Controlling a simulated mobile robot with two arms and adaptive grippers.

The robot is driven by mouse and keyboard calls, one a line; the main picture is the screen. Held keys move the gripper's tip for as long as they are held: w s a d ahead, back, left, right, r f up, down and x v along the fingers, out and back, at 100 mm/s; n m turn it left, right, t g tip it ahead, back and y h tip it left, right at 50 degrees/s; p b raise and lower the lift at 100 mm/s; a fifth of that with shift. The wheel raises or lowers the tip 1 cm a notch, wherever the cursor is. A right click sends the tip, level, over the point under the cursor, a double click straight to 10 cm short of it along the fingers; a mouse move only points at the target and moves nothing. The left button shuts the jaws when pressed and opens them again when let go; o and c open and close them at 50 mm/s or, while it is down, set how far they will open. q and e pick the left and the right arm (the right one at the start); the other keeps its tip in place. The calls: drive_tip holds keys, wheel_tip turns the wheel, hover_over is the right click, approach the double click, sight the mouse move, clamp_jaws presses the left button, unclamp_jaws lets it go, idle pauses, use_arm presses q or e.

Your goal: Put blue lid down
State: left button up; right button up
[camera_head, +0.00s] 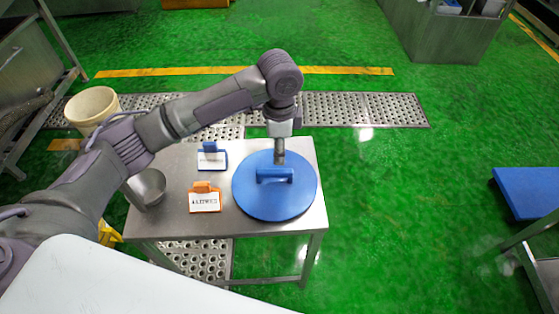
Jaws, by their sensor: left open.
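The blue lid (272,202) is a round disc with a raised bar handle (275,175). It lies on the right part of the small steel table (227,221). My left gripper (279,158) points down at the back edge of the handle, with its fingertips close to it. The gripper is open; whether it touches the handle is hard to tell. My right gripper is not in view.
On the table stand a blue-clipped sign (211,159), an orange-clipped sign (205,201) and a steel bowl (149,185). A cream bucket (92,107) is at the left. Green floor is clear to the right, up to a blue-topped surface (530,190).

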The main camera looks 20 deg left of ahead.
use_arm(q)
drive_tip(key=shift+r, duration=1.2)
